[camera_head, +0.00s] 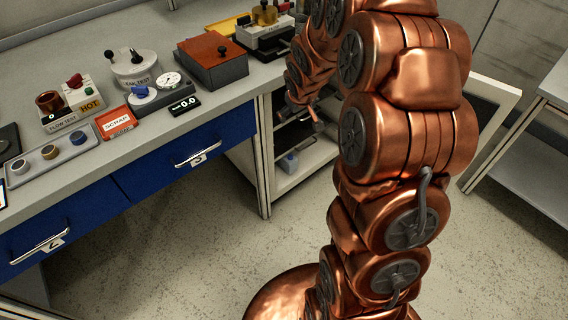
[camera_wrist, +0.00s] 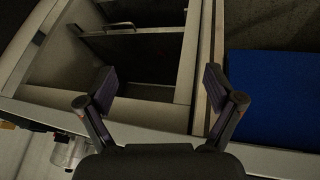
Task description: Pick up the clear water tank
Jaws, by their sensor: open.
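My gripper (camera_wrist: 158,88) is open and empty in the wrist view, its two fingers wide apart over the open front of a pale cabinet (camera_wrist: 180,112).
Blue drawers (camera_head: 185,150) with handles front the bench at the left. On the bench stand a red-brown box (camera_head: 212,62), a white round test pot (camera_head: 135,68), a gauge (camera_head: 170,80) and an orange scrap tray (camera_head: 116,121). A side table (camera_head: 535,140) is at the right. The floor between is clear.

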